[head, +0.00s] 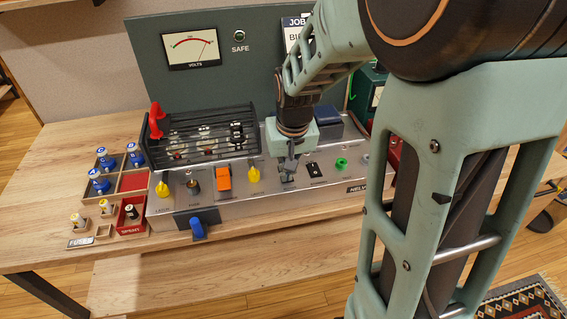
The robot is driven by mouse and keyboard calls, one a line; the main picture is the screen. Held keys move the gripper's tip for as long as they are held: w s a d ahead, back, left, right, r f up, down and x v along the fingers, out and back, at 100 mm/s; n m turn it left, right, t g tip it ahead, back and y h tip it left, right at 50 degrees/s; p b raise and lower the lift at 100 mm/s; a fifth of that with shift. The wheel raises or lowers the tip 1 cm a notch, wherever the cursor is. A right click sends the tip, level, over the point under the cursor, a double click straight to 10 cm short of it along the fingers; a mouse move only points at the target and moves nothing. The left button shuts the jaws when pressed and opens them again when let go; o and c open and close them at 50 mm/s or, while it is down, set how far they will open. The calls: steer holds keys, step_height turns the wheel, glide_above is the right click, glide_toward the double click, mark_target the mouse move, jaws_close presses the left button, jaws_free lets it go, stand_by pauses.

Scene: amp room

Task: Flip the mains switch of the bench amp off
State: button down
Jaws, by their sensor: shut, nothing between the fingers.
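The bench amp (335,197) is a long grey chassis on the wooden bench, with a row of controls along its sloping front. A small black rocker switch (315,170) sits right of the middle of that row and looks like the mains switch, but its label is too small to read and I cannot tell its position. My gripper (288,177) is shut and empty, pointing down at the panel just left of the rocker. I cannot tell whether its tips touch the panel. The gripper and wrist hide part of the panel behind them.
Yellow knobs (254,174), an orange block (223,180) and a green ring (341,163) flank the gripper. A black cage with a red handle (155,119) stands behind. Blue-topped tubes (98,181) stand left. My arm covers the right side.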

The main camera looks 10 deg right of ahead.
steer(key=shift+w+r+p, duration=0.3)
steer(key=shift+w+r, duration=0.05)
steer(key=shift+w, duration=0.4)
steer(key=shift+r+p, duration=0.45)
steer(key=shift+r, duration=0.05)
steer(key=p+v, duration=0.3)
steer(key=shift+w+r, duration=0.15)
steer(key=shift+r, duration=0.25)
steer(key=s+r, duration=0.4)
steer(key=r, duration=0.4)
steer(key=shift+s, duration=0.4)
